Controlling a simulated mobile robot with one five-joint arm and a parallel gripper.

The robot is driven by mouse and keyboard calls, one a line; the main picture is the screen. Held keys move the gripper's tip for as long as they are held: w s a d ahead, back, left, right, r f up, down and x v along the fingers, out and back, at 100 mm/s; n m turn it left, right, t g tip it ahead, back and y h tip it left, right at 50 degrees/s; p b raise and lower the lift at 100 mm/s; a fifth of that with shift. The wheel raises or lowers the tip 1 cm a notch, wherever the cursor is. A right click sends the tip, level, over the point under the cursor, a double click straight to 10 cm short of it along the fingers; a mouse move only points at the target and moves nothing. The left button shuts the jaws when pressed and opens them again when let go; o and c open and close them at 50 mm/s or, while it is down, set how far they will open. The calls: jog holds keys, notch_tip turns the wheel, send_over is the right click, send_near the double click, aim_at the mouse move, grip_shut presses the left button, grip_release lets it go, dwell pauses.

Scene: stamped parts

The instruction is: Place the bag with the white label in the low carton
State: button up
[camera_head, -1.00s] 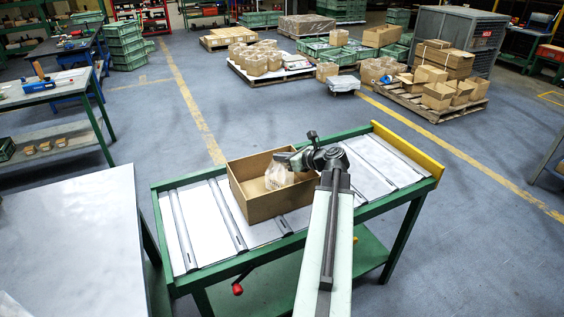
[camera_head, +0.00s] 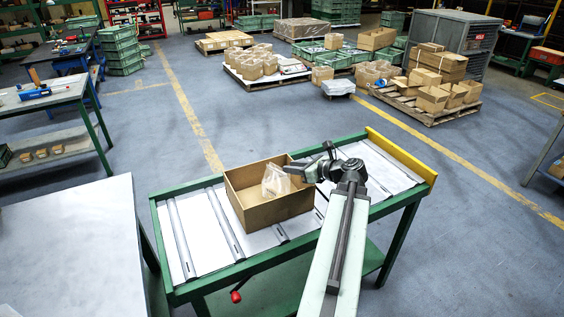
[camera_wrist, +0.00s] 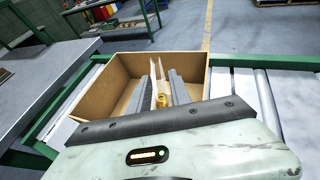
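The low carton (camera_head: 270,213) is an open brown box on the roller bench. The clear plastic bag (camera_head: 276,181) with tan contents stands upright inside the carton's opening, its top near the far rim. A white label cannot be made out. My gripper (camera_head: 297,170) reaches in from the right over the carton wall, at the bag's upper right. In the wrist view, my gripper (camera_wrist: 163,88) has two grey fingers close together, with the thin, edge-on bag (camera_wrist: 161,98) between them. The carton (camera_wrist: 110,85) surrounds them. The bag's lower end is hidden.
The roller bench (camera_head: 208,236) has a green frame and a yellow end stop (camera_head: 402,156) at right. Bare rollers lie on both sides of the carton. A grey table (camera_head: 75,245) stands at left. Pallets with cartons (camera_head: 440,85) are far behind.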

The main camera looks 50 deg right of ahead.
jog(key=v, duration=0.4)
jog(key=shift+p, duration=0.4)
dwell(0.8)
